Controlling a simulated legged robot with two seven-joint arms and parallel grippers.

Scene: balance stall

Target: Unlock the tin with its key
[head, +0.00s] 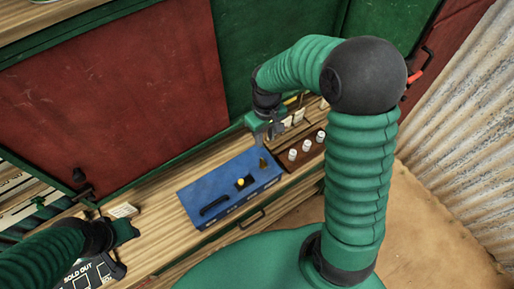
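The blue tin (222,186) lies on the wooden counter, its lid shut, with a black handle (214,205) near its left end. A small yellow piece (241,181) sits on a dark plate on the lid. A small brass-coloured piece (262,163) stands near the lid's right end. I cannot tell which of these, if either, is the key. My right gripper (274,131) is just beyond the tin's far right corner, above the counter; its fingers are too small to read. My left gripper (124,250) is left of the tin, apart from it, its fingers spread and empty.
A brown holder (314,148) with several white-topped pieces stands right of the tin. Small cards (298,117) stand behind it. A pale card (124,210) lies left of the tin. Red and green panels (110,85) rise behind the counter. A "sold out" board (88,275) is at lower left.

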